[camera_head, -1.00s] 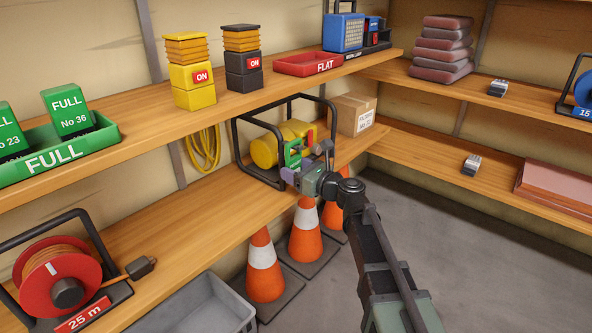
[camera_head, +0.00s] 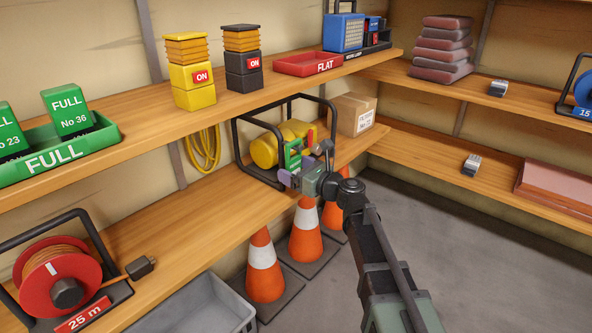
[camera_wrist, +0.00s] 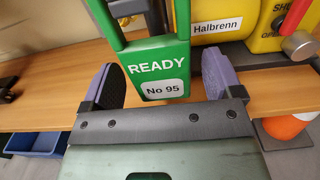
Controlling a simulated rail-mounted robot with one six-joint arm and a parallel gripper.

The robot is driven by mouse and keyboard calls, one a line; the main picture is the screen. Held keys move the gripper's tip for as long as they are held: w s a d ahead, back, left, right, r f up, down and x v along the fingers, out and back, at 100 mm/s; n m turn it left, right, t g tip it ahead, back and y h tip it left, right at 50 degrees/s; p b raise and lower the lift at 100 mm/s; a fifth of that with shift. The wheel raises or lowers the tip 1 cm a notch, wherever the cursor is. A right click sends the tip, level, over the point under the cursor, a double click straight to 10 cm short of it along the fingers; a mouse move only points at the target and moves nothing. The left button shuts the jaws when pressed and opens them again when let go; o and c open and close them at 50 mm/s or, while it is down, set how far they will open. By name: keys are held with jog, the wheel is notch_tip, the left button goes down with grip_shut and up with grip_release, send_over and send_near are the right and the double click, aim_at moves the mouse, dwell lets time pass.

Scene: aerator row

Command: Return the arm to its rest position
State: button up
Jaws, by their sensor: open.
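My gripper (camera_head: 295,170) is open at the lower left shelf, in front of a yellow machine (camera_head: 264,152) in a black tube frame (camera_head: 240,142). A green tag (camera_head: 293,155) is at the machine's front, close to my gripper. In the wrist view my gripper (camera_wrist: 160,80) has its two purple fingers apart, one on each side of the green tag (camera_wrist: 162,68), which reads READY, No 95. Neither finger appears to touch the tag. The tag's upper loop runs out of that view, so what it hangs on is hidden there.
A red valve handle (camera_wrist: 295,16) is right of the tag. Orange cones (camera_head: 305,240) stand below my arm, beside a grey bin (camera_head: 205,310). A cardboard box (camera_head: 353,114) is behind to the right. The upper shelf (camera_head: 150,125) overhangs. Grey floor (camera_head: 470,250) is clear at right.

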jog(key=v, duration=0.9)
dwell(0.6)
